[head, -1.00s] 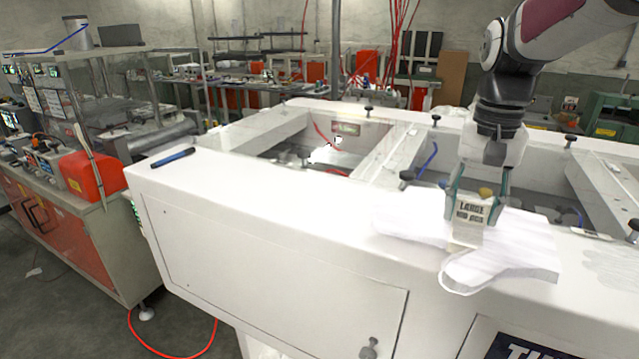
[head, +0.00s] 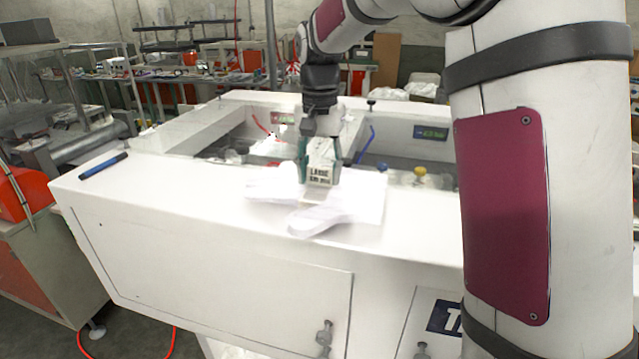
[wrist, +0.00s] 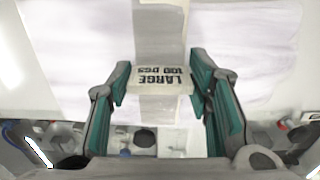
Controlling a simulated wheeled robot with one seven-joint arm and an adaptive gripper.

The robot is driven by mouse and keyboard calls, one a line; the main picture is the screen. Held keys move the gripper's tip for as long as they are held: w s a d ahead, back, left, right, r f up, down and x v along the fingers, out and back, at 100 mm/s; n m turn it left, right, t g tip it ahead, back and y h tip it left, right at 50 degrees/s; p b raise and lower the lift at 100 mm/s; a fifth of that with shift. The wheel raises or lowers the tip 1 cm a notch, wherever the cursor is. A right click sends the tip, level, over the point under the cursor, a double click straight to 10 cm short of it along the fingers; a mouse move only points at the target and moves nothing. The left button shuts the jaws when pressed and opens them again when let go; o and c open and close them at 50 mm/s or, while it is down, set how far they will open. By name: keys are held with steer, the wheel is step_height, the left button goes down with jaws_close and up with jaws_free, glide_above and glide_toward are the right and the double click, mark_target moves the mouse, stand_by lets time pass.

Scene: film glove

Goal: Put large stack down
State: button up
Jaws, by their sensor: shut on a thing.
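The large stack (head: 318,218) is a flat pile of white film gloves with a paper band marked "LARGE 100 PCS" (head: 320,175). It is at the white machine top, right of the middle in the head view; I cannot tell whether it rests fully on it. My gripper (head: 319,180) points down and is shut on the stack at its band. In the wrist view the band label (wrist: 162,77) lies between the green-padded fingers (wrist: 162,92), with the white gloves (wrist: 235,45) spreading out on both sides.
The white machine top (head: 150,190) has a clear stretch left of the stack. A blue pen (head: 103,166) lies at its left end. Open bays with a blue-knobbed and a yellow-knobbed part (head: 420,172) lie behind. My arm covers the right side.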

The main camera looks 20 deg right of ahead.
mark_target(319, 186)
step_height(319, 186, down, 3)
steer(key=shift+s+r+p, duration=0.1)
steer(key=shift+p, duration=0.5)
steer(key=shift+f, duration=0.3)
steer(key=shift+f, duration=0.1)
steer(key=o, duration=1.2)
